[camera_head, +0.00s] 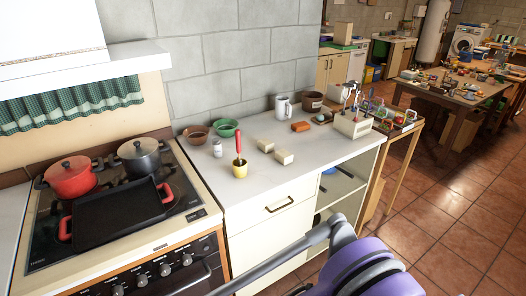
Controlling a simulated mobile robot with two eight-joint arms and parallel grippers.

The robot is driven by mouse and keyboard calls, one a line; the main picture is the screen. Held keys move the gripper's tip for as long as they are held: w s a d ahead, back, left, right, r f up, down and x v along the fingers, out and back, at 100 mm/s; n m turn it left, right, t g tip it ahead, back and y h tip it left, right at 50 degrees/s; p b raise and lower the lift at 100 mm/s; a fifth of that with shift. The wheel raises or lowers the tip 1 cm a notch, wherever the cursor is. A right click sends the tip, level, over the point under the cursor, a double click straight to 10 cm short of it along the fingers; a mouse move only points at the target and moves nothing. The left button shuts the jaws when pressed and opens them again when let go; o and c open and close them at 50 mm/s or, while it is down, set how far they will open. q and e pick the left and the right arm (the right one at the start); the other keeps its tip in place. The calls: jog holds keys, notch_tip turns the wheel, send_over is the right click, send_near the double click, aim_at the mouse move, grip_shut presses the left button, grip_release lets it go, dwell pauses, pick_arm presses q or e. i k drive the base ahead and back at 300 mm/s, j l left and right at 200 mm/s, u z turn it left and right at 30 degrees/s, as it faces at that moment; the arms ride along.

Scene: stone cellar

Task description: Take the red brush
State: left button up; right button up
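The cup is near the front left of the counter, just right of the stove.
Two pale blocks (284,156) lie right of the cup, and a white shaker (217,149) and two bowls (228,128) behind it. A stove (190,205) with pots is on the left.

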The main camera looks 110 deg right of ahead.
aim_at(238, 136)
jog(key=z, duration=3.4)
jog(key=i+l+z, duration=0.15)
jog(key=k+j, duration=0.05)
